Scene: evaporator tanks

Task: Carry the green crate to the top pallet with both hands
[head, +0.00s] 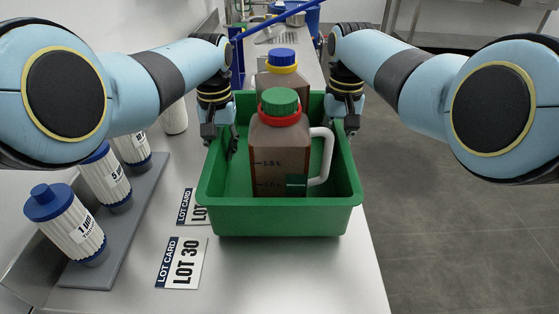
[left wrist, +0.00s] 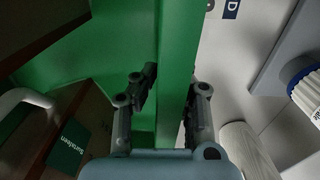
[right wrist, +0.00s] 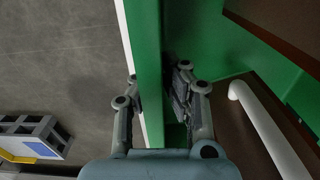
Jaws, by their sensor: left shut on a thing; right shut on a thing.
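The green crate (head: 285,222) stands in the middle of the head view, on or just over the steel bench; I cannot tell if it touches. It holds a brown jug (head: 281,155) with a green cap and white handle, and another jug (head: 283,78) with a blue cap behind it. My left gripper (head: 222,140) is shut on the crate's left wall, one finger on each side of it in the left wrist view (left wrist: 168,100). My right gripper (head: 345,125) is shut on the right wall, which lies between its fingers in the right wrist view (right wrist: 152,100). No pallet is clearly identifiable.
White bottles with blue caps (head: 70,222) stand on a grey rack (head: 120,240) left of the crate. Lot cards (head: 182,263) lie on the bench (head: 290,280) near its front left. A blue bar (head: 275,20) crosses behind the crate. Grey floor (head: 450,220) is open to the right.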

